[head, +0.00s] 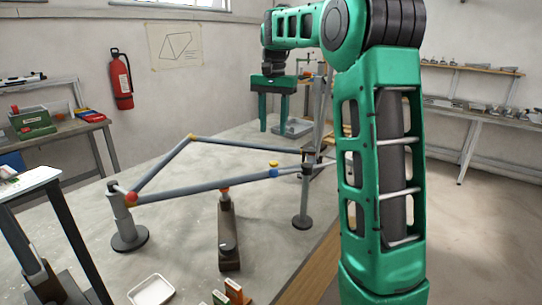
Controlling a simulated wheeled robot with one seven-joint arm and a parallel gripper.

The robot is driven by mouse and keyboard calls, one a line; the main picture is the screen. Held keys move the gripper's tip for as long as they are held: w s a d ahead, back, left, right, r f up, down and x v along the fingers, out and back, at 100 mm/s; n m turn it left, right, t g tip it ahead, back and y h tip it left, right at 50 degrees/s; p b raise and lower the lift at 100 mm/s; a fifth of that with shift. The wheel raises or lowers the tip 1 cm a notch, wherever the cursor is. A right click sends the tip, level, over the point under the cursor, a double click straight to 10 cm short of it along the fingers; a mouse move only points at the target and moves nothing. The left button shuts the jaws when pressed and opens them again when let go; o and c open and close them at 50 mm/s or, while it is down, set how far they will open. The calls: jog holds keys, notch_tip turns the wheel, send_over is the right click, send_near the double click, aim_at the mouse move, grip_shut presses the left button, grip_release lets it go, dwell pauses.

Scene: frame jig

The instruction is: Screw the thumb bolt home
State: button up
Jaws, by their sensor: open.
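My gripper (273,118) is green and hangs over the far part of the bench, its two fingers pointing down and apart. It is open, with nothing seen between the fingers. A bicycle-like frame of grey tubes (215,185) lies across the jig in front of it. A small yellow knob (273,163) stands on a blue collar on the near tube; it looks like the thumb bolt, but it is too small to be sure. My gripper is apart from it, beyond and above it in the picture. How deep the knob sits cannot be told.
Jig posts (125,222) and (303,200) hold the frame, and a shorter support (229,235) stands under the near tube. A white tray (152,290) lies at the front. A grey block fixture (292,128) sits near my gripper. My arm hides part of the right side.

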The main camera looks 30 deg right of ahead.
aim_at(274, 162)
jog(key=f+n, duration=0.3)
jog(key=n, duration=0.7)
jog(key=f+n, duration=0.4)
jog(key=n, duration=0.6)
jog(key=s+f+n, duration=0.1)
jog(key=f+n, duration=0.3)
jog(key=n, duration=0.6)
jog(key=shift+c, duration=0.7)
